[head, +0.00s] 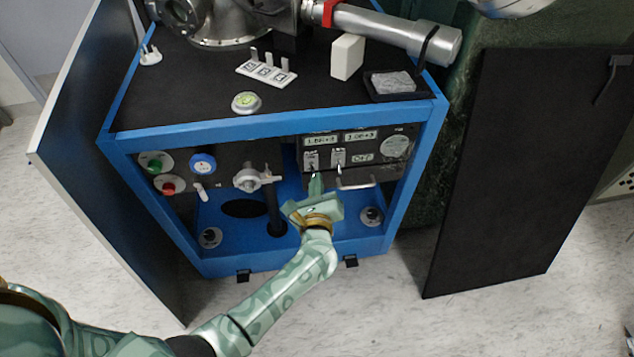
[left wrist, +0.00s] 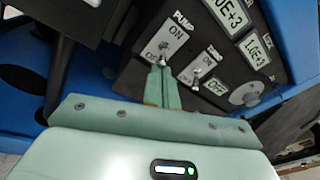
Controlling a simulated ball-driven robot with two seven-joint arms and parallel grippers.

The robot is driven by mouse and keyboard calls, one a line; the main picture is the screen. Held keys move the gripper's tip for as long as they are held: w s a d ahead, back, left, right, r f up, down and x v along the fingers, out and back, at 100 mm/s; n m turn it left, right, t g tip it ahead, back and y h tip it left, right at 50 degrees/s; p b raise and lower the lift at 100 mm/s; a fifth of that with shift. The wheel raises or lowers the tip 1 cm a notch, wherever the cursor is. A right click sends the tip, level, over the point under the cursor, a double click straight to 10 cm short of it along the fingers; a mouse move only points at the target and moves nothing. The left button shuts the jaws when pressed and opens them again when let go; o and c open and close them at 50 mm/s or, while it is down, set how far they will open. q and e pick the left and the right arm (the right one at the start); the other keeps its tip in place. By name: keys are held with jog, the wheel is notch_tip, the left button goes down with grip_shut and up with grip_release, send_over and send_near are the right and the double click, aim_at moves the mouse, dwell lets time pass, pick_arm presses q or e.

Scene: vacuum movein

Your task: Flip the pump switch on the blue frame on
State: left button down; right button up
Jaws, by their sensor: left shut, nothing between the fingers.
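The blue frame (head: 275,128) stands with its front open. On its dark panel at the right is the pump switch (head: 311,158), a light plate with a small metal lever. In the left wrist view the pump switch (left wrist: 163,42) reads PUMP, ON and OFF, and its lever seems to lean toward OFF. My left gripper (head: 315,178) is shut and empty, with its fingertips just below this switch. In the left wrist view the left gripper (left wrist: 162,72) tips are at the lever's end; I cannot tell whether they touch. My right gripper is out of view.
A second, similar switch (head: 338,156) sits right beside the pump switch. Displays (head: 320,140) are above and a metal handle (head: 356,184) below right. A valve handle (head: 253,177) is to the left. Open doors stand at the left (head: 95,150) and right (head: 520,170).

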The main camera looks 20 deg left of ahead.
pick_arm(q)
jog(key=shift+r+g+h+p, duration=0.3)
jog(key=shift+r+g+p, duration=0.3)
jog(key=shift+p, duration=0.15)
jog(key=shift+s+r+p, duration=0.15)
jog(key=shift+r+p, duration=0.15)
jog(key=shift+p, duration=0.2)
jog(key=shift+d+f, duration=0.1)
jog(key=shift+f, duration=0.1)
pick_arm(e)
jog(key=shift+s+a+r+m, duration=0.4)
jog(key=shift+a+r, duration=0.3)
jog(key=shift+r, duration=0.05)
